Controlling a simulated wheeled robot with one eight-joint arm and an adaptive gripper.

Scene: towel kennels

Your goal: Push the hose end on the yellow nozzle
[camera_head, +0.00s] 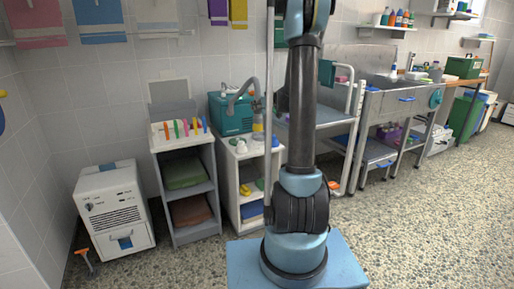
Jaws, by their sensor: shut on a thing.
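A teal box-shaped machine (229,117) stands on a white shelf cart left of my arm. A grey hose (247,85) arches beside it. Its lower end drops close to a pale yellowish piece (258,127); I cannot tell whether they touch. A row of several upright coloured pieces stands on a grey-and-white shelf unit (159,144) to the left, too small to tell if they are nozzles or which is the yellow one. My arm rises in front of the cart and leaves the top of the picture. My gripper is not in view.
A white cabinet (113,208) stands at the far left, with a small orange-and-grey item (85,260) on the floor beside it. The shelf unit holds folded green (184,172) and brown (190,210) cloths. Steel sink tables (385,103) line the right. The pebbled floor at right is clear.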

